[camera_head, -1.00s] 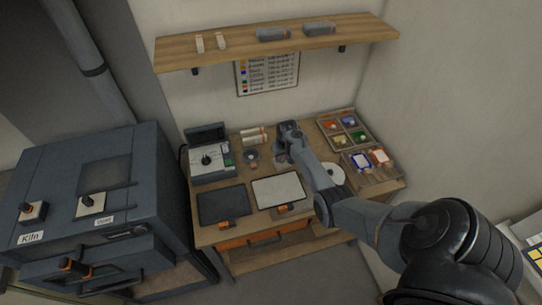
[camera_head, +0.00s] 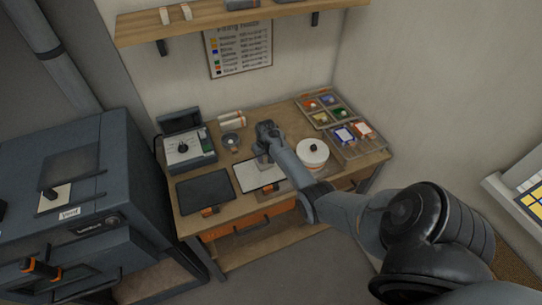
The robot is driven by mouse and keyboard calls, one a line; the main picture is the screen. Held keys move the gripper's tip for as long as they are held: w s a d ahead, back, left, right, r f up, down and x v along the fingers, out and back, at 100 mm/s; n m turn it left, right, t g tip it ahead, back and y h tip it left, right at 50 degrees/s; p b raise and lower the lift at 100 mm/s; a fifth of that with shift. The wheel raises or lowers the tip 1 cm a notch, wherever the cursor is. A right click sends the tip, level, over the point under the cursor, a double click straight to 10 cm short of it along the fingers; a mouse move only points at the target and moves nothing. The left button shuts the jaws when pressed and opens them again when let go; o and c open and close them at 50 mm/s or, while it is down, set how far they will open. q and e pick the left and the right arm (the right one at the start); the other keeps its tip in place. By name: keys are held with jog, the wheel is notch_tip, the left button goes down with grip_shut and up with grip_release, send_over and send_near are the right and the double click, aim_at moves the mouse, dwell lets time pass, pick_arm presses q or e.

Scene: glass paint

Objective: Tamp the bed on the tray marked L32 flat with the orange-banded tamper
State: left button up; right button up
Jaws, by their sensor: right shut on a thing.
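Two flat trays lie side by side at the table's front. The right tray (camera_head: 245,179) bears a pale, whitish bed; the left tray (camera_head: 205,190) is dark. Each has an orange tab at its front edge, and no L32 mark can be read. My right gripper (camera_head: 264,154) is over the back right part of the pale tray. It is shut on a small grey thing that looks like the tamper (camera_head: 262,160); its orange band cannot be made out. Whether it touches the bed cannot be told. My right forearm covers the tray's right side. My left gripper is not in view.
A grey device with a dial (camera_head: 186,149) stands at the back left, beside a small round dish (camera_head: 231,140) and pale rolls (camera_head: 231,116). The kiln (camera_head: 75,190) stands left.

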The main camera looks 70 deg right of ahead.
jog(key=w+a+b, duration=0.2)
jog(key=w+a, duration=0.3)
jog(key=shift+w+a+f+b, duration=0.15)
jog(key=shift+w+a+b, duration=0.15)
jog(key=shift+w+b, duration=0.05)
jog(key=shift+s+a+r+p, duration=0.1)
jog(key=shift+a+r+p, duration=0.45)
jog(key=shift+p, duration=0.25)
jog(key=s+a+p, duration=0.1)
jog(key=s+p, duration=0.1)
jog(key=s+a+p, duration=0.2)
jog(key=shift+f, duration=0.15)
jog(key=s+d+p, duration=0.1)
jog(key=s+d, duration=0.3)
jog(key=s+d+p, duration=0.2)
jog(key=s+d, duration=0.2)
jog(key=shift+s+d+f, duration=0.1)
jog(key=shift+d+f, duration=0.1)
jog(key=shift+d, duration=0.15)
jog(key=shift+f, duration=0.15)
jog(key=shift+f, duration=0.25)
